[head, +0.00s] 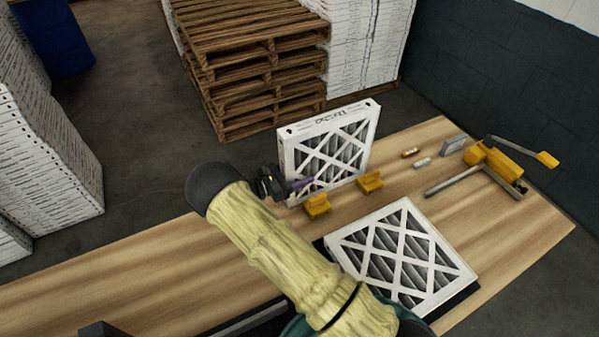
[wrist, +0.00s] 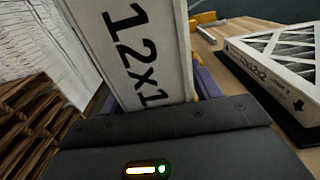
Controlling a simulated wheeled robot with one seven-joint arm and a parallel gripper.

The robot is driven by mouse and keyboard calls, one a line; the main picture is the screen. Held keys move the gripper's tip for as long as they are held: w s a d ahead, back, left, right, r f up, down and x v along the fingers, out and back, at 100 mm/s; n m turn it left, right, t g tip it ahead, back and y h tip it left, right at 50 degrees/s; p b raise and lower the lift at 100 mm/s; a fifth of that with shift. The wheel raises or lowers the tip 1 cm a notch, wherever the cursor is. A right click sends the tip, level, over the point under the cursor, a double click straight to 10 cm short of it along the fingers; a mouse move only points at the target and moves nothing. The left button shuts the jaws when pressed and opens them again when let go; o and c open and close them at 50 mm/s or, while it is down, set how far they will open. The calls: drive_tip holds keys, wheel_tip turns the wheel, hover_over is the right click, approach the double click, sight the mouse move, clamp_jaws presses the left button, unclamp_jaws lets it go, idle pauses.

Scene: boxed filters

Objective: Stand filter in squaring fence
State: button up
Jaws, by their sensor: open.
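A white-framed pleated filter (head: 328,150) stands upright on the table. Two yellow blocks (head: 317,206) (head: 370,181) sit along its near face; I cannot tell whether they touch it or are the squaring fence. My gripper (head: 299,184) is at the filter's left edge, its jaws open. In the wrist view, the purple fingers lie either side of the standing filter's printed edge (wrist: 135,50), not clamped on it. A second filter (head: 402,257) lies flat on a dark mat (head: 461,304); it also shows in the wrist view (wrist: 285,62).
A yellow-handled lever tool (head: 492,160) with metal bars (head: 455,180) stands at the table's right.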

drive_tip(key=b+v, duration=0.1)
drive_tip(key=v, duration=0.6)
drive_tip(key=shift+a, duration=0.1)
